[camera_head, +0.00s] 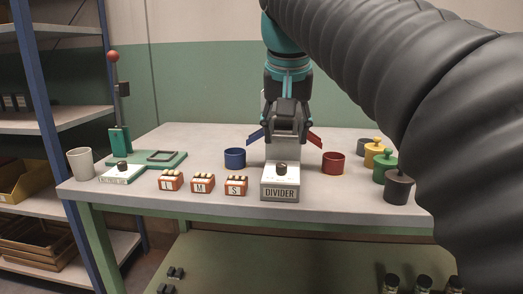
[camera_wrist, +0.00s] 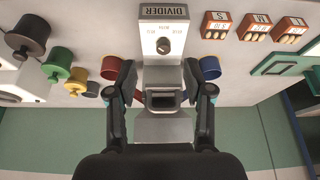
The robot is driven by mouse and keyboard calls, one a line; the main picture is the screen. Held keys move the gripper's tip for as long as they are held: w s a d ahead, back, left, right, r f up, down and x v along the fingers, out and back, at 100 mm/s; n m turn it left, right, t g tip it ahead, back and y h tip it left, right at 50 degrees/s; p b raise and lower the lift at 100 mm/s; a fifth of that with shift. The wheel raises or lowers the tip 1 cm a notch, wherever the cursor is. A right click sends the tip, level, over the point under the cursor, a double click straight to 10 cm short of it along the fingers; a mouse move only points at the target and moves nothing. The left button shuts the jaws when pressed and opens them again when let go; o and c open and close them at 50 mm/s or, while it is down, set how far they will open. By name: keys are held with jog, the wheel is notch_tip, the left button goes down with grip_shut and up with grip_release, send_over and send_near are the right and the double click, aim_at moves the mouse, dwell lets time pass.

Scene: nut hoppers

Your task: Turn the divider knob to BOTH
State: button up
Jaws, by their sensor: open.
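The divider is a pale box with a front label DIVIDER (camera_head: 280,194) and a dark round knob (camera_head: 281,168) on its top. In the wrist view the knob (camera_wrist: 163,46) sits on the white top face, with small markings around it too small to read surely. I cannot tell its pointer direction. My gripper (camera_head: 287,126) is behind and above the knob, over the grey divider body. In the wrist view its fingers stand wide apart, open and empty, with the grey spout between them and the knob beyond the tips, not touched.
A blue cup (camera_head: 235,158) stands left of the divider, a red cup (camera_head: 333,162) right. Small orange boxes (camera_head: 203,184) marked L, M, S sit left. Yellow, green and dark lidded pots (camera_head: 398,188) stand right. A green lever stand (camera_head: 119,139) is at far left.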

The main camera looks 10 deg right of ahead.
aim_at(281, 165)
jog(key=shift+m, duration=0.3)
jog(key=w+f+b, duration=0.1)
jog(key=w+f, duration=0.1)
jog(key=f, duration=0.1)
jog(key=w+f, duration=0.2)
jog(key=f, duration=0.1)
jog(key=w+d+f+b, duration=0.1)
jog(key=w+f, duration=0.1)
jog(key=f, duration=0.1)
jog(key=shift+w+d+b, duration=0.1)
jog(key=shift+w+b, duration=0.2)
grip_shut()
